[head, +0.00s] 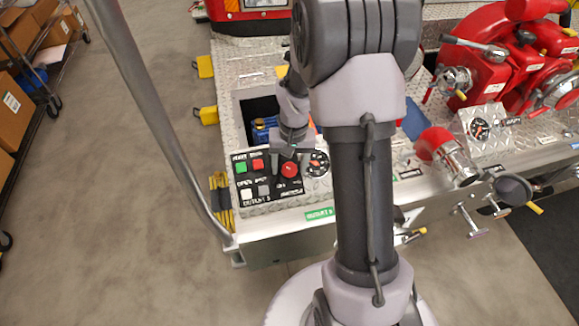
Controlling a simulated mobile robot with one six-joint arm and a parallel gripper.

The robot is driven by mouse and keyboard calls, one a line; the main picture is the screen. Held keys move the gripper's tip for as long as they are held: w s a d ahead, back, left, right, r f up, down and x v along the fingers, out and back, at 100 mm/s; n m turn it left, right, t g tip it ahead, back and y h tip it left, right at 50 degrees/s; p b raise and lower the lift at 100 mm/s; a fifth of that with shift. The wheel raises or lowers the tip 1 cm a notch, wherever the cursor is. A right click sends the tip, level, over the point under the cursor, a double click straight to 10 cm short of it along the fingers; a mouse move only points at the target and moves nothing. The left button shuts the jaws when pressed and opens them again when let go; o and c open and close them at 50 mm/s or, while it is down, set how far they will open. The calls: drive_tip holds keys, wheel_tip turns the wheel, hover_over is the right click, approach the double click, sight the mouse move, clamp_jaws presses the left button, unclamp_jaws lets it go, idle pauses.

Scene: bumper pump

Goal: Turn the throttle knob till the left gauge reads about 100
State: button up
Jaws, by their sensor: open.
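The control panel is black with a red round knob (289,170), which looks like the throttle knob. The left gauge (318,163) is a small round dial just right of the knob; its reading is too small to tell. My gripper (290,162) points down at the knob from above, open, with one finger on each side of it. I cannot tell whether the fingers touch the knob. My gripper's body partly hides the panel's back edge. A second round gauge (480,129) sits farther right on a metal plate.
Green (241,167) and red (257,165) buttons, with white and grey ones below, sit left of the knob. Red pump piping (495,75) with handles is at right. A grey rail (160,110) crosses at left. Floor is clear at lower left.

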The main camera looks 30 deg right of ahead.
clamp_jaws()
drive_tip(key=shift+d+m+t+y+b, duration=0.15)
drive_tip(key=shift+m+t+y+b, duration=0.2)
drive_tip(key=shift+m, duration=0.45)
drive_tip(key=shift+s, duration=0.1)
unclamp_jaws()
wheel_tip(320, 180, up, 17)
drive_tip(key=s+d+p, duration=0.1)
drive_tip(key=d+p, duration=0.1)
drive_tip(key=p, duration=0.4)
drive_tip(key=shift+d+r, duration=0.15)
